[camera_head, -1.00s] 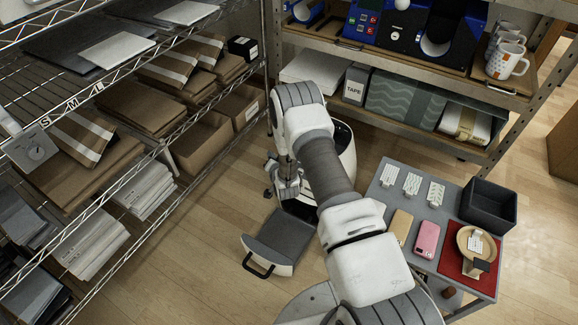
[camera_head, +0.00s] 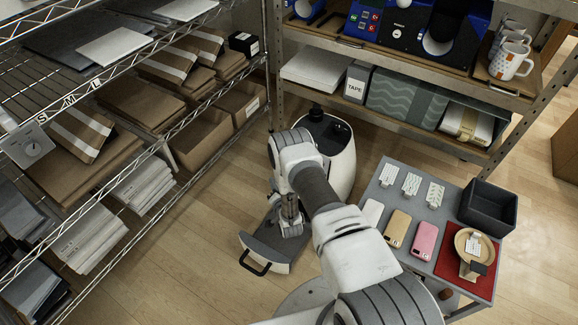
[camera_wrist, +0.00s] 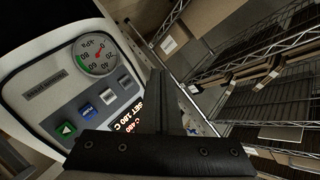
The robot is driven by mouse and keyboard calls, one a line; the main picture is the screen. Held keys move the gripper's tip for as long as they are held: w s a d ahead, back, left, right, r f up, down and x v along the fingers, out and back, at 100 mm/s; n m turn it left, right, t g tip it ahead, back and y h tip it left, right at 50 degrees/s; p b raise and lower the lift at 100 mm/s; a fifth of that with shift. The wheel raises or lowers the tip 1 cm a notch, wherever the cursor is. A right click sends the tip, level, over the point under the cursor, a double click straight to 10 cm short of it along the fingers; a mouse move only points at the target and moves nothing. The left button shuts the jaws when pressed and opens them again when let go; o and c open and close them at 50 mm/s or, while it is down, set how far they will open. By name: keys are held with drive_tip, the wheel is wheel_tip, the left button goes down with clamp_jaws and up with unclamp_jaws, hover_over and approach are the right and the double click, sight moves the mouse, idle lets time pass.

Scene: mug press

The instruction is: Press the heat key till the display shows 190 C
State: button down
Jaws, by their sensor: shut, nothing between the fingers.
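A white rounded machine (camera_head: 345,160) stands on the floor, a low dark tray (camera_head: 262,250) in front of it. Its panel (camera_wrist: 50,90) fills the left of the wrist view, with a round gauge (camera_wrist: 95,55), a green arrow key (camera_wrist: 67,129), a blue key (camera_wrist: 87,110) and two pale keys (camera_wrist: 106,96). I cannot read which is the heat key. The red-lit display (camera_wrist: 128,117) reads SET 180 C; my fingers hide part of it. My gripper (camera_wrist: 172,80) is shut and empty, right of the keys. In the head view it is low, above the tray (camera_head: 291,222).
A wire shelf (camera_head: 160,145) with boxes and envelopes stands on the left. A metal shelf (camera_head: 400,125) with a blue machine and mugs is behind. A small grey table (camera_head: 385,180) with phone cases, a black bin (camera_head: 488,205) and a red mat is on the right.

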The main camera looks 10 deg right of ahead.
drive_tip(key=w+d+f+b, duration=0.2)
drive_tip(key=w+d, duration=0.4)
drive_tip(key=shift+b, duration=0.4)
drive_tip(key=shift+w+d, duration=0.1)
idle(1.8)
drive_tip(key=shift+w+d+f, duration=0.1)
drive_tip(key=shift+w+d, duration=0.15)
drive_tip(key=shift+w+d, duration=0.3)
idle(0.9)
idle(0.3)
drive_tip(key=shift+s+a+p, duration=0.5)
drive_tip(key=shift+s+a, duration=0.1)
drive_tip(key=shift+s+a+r+p, duration=0.25)
drive_tip(key=shift+s+a+p, duration=0.2)
drive_tip(key=shift+s+a, duration=0.15)
drive_tip(key=shift+s+a+r+p, duration=0.2)
drive_tip(key=shift+s+a+p, duration=0.2)
drive_tip(key=shift+s+a, duration=0.15)
drive_tip(key=shift+s+a+r+p, duration=0.25)
drive_tip(key=shift+s+a+p, duration=0.2)
drive_tip(key=shift+s+a, duration=0.15)
